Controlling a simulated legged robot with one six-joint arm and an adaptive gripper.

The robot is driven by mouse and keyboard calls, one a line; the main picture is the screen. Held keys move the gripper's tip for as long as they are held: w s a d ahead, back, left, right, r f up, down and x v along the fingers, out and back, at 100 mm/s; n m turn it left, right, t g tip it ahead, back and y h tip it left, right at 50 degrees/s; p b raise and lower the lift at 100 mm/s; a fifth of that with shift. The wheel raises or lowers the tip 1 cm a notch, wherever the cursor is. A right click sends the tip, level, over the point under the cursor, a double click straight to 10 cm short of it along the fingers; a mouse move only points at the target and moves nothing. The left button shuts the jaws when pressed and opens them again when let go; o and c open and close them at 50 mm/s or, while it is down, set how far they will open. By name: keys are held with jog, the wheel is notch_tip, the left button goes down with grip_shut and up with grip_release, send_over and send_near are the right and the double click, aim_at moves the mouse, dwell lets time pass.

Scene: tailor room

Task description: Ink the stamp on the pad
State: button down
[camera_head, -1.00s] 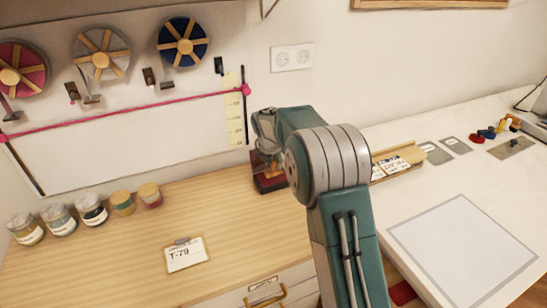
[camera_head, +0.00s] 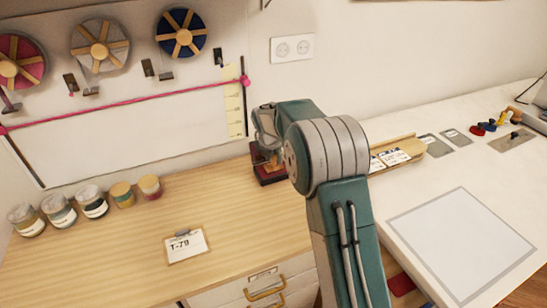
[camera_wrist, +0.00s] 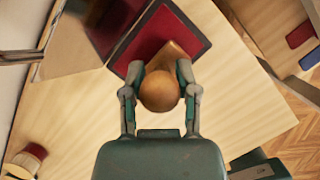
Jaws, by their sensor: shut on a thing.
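The stamp has a round wooden knob (camera_wrist: 160,91) and a wooden base (camera_wrist: 178,53). In the wrist view my gripper (camera_wrist: 161,73) is shut on it, one finger on each side of the knob. The ink pad, red with a dark rim (camera_wrist: 200,28), lies under and beyond the stamp. In the head view the pad (camera_head: 267,180) is at the back of the wooden counter, near the wall. The stamp (camera_head: 273,161) stands over it below my gripper (camera_head: 268,143), partly hidden by my arm. I cannot tell whether the stamp's face touches the pad.
Several jars (camera_head: 92,201) stand at the left. A tag marked T-79 (camera_head: 186,245) lies on the counter (camera_head: 130,255). A wooden tray with labels (camera_head: 408,153) and a bordered white sheet (camera_head: 460,245) are on the white table at the right. The front counter is mostly clear.

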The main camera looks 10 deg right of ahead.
jog(key=shift+s+f, duration=0.2)
jog(key=shift+f, duration=0.85)
dwell(0.9)
jog(key=shift+r, duration=0.1)
jog(key=shift+w+r, duration=0.2)
jog(key=shift+r, duration=3.45)
